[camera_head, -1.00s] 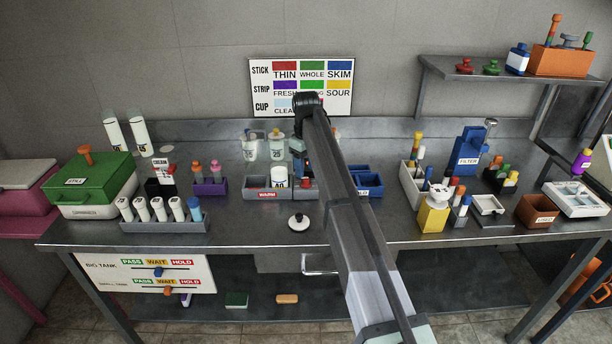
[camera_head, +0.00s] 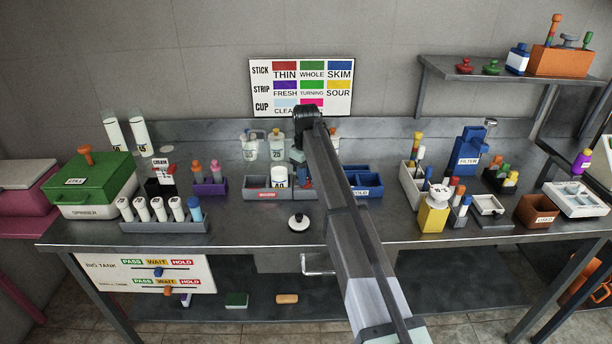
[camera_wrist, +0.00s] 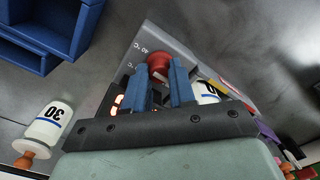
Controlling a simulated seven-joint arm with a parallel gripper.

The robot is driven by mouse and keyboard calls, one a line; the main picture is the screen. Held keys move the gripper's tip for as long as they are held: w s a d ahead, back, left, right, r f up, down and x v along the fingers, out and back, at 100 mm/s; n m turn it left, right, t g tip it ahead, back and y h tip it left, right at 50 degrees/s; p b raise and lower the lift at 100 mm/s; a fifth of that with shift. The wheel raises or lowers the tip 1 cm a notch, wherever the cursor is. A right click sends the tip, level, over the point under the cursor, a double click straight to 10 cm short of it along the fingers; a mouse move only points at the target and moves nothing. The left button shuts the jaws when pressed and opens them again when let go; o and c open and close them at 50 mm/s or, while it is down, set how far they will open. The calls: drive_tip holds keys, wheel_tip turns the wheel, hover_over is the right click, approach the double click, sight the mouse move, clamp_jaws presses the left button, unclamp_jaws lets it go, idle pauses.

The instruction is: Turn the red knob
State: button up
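The red knob (camera_wrist: 159,62) sits on a sloped grey panel with temperature marks, including 40 °C, in the wrist view. My gripper (camera_wrist: 159,70) has its two blue fingers apart, one on each side of the knob. The knob shows between and just beyond the fingertips; I cannot tell whether they touch it. In the head view my gripper (camera_head: 303,178) is low at the right end of the grey warm bath (camera_head: 254,194), and my arm and fingers largely hide the knob there.
A white bottle (camera_head: 279,175) stands in the warm bath. A blue bin (camera_head: 368,190) is just right of my arm. A white lid with a black knob (camera_head: 298,222) lies in front. In the wrist view, a bottle marked 30 (camera_wrist: 50,128) is at left.

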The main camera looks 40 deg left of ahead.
clamp_jaws()
drive_tip(key=shift+m, duration=0.4)
drive_tip(key=m, duration=1)
drive_tip(key=shift+m, duration=0.4)
drive_tip(key=o, duration=0.5)
unclamp_jaws()
drive_tip(key=shift+o, duration=0.2)
